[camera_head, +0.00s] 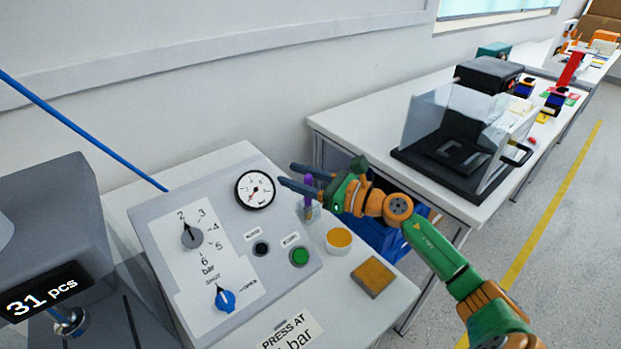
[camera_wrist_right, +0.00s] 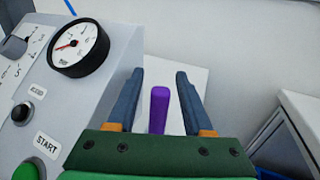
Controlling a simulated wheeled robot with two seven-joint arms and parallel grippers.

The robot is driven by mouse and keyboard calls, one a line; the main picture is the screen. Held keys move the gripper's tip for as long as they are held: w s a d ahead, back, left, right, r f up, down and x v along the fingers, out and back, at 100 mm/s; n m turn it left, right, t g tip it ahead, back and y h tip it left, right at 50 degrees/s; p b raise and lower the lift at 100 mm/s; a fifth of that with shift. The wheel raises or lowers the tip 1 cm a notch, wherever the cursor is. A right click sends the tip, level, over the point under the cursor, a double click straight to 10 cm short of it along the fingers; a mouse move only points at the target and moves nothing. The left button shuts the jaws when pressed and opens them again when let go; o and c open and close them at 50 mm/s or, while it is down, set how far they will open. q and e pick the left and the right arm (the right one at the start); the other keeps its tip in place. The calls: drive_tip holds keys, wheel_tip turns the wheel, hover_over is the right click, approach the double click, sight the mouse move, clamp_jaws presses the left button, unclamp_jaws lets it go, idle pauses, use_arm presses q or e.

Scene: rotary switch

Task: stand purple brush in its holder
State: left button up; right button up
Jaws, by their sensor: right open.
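The purple brush (camera_head: 308,183) is upright at the back right of the bench, beside the control panel. Its lower part appears to be inside a small clear cup (camera_head: 299,211), which looks like the holder; my gripper partly covers the view there. My right gripper (camera_head: 286,174) is open, its two dark blue fingers pointing left around the brush's upper part in the head view. In the right wrist view the purple handle (camera_wrist_right: 159,108) shows between the open fingers (camera_wrist_right: 160,74), with a gap on each side. My left gripper is not in view.
The control panel (camera_head: 262,222) with gauge (camera_head: 255,189) and knobs stands close left of the gripper. A white tub with yellow top (camera_head: 339,240) and a brown square pad (camera_head: 373,277) lie in front. A blue crate (camera_head: 385,235) is beyond the bench edge.

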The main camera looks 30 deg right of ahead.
drive_tip(key=shift+s+d+r, duration=0.15)
drive_tip(key=shift+s+r, duration=0.05)
drive_tip(key=shift+r, duration=0.2)
use_arm(q)
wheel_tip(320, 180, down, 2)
drive_tip(key=b, duration=0.3)
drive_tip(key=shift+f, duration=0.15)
use_arm(e)
drive_tip(key=v, duration=1.1)
drive_tip(key=shift+s+d, duration=0.15)
drive_tip(key=shift+s, duration=0.1)
